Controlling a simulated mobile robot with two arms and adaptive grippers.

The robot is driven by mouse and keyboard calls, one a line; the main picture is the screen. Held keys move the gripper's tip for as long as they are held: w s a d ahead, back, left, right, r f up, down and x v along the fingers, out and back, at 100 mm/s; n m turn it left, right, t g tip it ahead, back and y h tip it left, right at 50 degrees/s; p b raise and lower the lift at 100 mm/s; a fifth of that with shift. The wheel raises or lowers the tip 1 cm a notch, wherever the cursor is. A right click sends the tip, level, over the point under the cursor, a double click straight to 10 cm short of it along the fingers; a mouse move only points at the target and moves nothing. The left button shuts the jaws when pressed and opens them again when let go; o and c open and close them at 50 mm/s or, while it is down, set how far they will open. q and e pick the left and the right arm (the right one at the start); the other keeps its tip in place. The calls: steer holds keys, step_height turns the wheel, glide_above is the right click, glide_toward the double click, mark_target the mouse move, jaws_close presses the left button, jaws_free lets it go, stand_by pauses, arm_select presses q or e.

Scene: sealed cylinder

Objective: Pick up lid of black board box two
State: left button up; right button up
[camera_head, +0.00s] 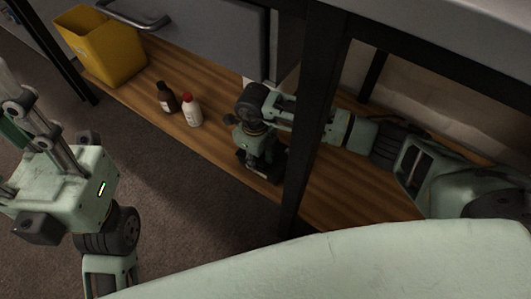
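No box or lid can be clearly made out in the head view. My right gripper (261,167) points down at the wooden lower shelf (225,150), just left of the dark table leg. Its dark fingertips are low over the shelf, and a dark shape there cannot be told apart from them. I cannot tell whether it is open or shut, or whether it holds anything. My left gripper (22,125) is at the left edge above the carpet, away from the shelf and partly cut off by the frame. Its finger opening is unclear.
A yellow bin (108,47) is at the far left. The dark table leg (312,120) stands in front of my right arm.

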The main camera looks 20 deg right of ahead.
jaws_close()
